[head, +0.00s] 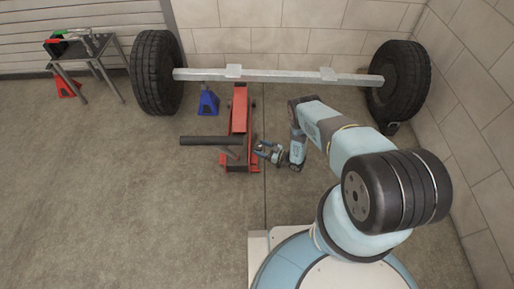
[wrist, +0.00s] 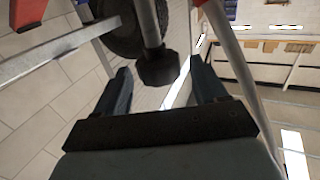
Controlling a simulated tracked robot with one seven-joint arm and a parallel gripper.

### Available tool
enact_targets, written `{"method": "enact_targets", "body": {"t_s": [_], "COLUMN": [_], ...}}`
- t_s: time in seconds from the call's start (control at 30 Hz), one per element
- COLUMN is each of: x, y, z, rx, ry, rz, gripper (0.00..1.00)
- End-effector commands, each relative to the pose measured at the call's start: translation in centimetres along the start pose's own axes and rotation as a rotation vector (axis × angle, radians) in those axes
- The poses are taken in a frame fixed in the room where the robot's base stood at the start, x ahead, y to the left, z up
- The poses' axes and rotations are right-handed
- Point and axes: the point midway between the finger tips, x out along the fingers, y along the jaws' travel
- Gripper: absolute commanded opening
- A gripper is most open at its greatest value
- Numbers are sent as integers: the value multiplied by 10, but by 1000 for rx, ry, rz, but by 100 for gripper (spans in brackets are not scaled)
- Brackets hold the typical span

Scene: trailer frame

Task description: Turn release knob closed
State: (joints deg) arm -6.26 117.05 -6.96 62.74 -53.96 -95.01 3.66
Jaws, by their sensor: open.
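A red floor jack (head: 239,112) stands on the floor under the trailer axle (head: 290,77). Its dark handle bar (head: 205,141) points left. My gripper (head: 261,150) is at the right side of the jack's rear end. In the wrist view my gripper (wrist: 160,67) is open, with one finger on each side. A dark, faceted knob (wrist: 158,69) on the end of a grey rod shows between the fingertips, with visible space on both sides. It looks like the release knob. I cannot make the knob out in the head view.
Wheels stand at both axle ends, left (head: 156,72) and right (head: 400,80). A blue jack stand (head: 208,102) is left of the jack. A small table (head: 85,50) and a red jack stand (head: 66,86) are at far left.

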Motion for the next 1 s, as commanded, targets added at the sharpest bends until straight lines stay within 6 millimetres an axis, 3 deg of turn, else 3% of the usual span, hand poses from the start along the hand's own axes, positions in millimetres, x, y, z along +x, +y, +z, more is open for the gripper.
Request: {"method": "enact_targets", "body": {"t_s": [0.2,0.53,1.0], "x": [17,20,20], "y": [0,0,0], "z": [0,0,0], "rx": [0,0,0], "ry": [1,0,0], "rz": [1,1,1], "gripper": [71,71,27]}}
